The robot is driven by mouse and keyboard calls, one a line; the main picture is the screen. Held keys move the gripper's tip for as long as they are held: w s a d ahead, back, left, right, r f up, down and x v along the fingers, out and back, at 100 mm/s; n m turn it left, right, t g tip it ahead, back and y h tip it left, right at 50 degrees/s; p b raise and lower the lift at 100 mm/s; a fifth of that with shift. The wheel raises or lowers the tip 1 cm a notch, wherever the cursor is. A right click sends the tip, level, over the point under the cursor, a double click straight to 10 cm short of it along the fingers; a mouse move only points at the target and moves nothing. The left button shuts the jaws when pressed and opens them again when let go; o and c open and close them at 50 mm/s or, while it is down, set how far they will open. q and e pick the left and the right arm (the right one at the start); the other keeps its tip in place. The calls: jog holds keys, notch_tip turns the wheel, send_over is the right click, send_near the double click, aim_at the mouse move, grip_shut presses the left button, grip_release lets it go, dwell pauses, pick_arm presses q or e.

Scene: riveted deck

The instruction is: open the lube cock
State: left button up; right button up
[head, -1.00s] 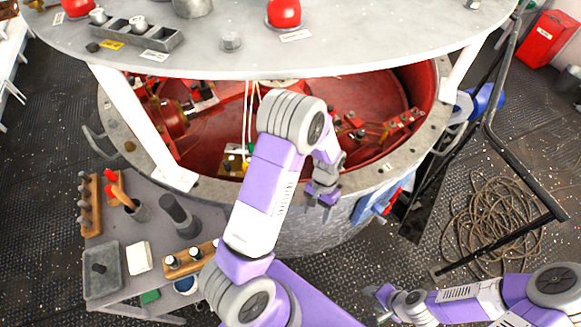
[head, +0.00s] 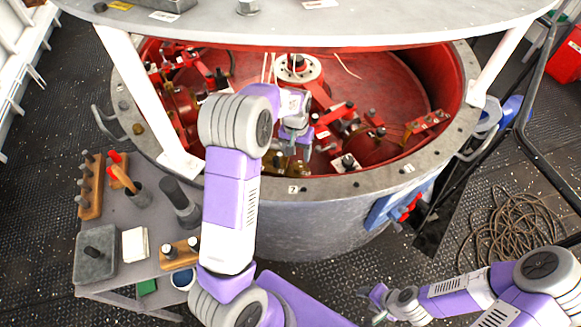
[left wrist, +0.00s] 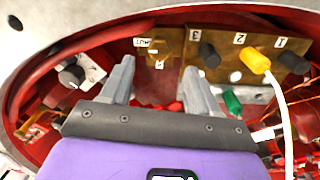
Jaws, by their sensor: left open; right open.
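In the left wrist view a small brass fitting (left wrist: 163,49) stands beside a small tag with lettering that looks like "SHUT"; it may be the lube cock, but I cannot tell for sure. A dark round knob (left wrist: 70,76) on a pale plate sits further left. My left gripper (head: 292,150) is inside the red-lined drum, above its near wall. In the left wrist view its two fingers (left wrist: 160,72) are apart, with nothing between them, and the brass fitting lies beyond the gap. My right gripper (head: 373,300) is open and empty, low over the floor at the right.
The drum's grey rim (head: 330,186), white posts (head: 150,105) and upper disc (head: 330,22) surround the opening. A tool bench (head: 120,210) stands left.

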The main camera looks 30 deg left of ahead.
aim_at(297, 166)
pick_arm(q)
notch_tip(297, 166, down, 6)
jog(key=shift+d+f+b, duration=0.15)
jog(key=shift+f+b, duration=0.1)
jog(key=shift+b, duration=0.3)
jog(key=c, duration=1)
jog(key=shift+c, duration=0.2)
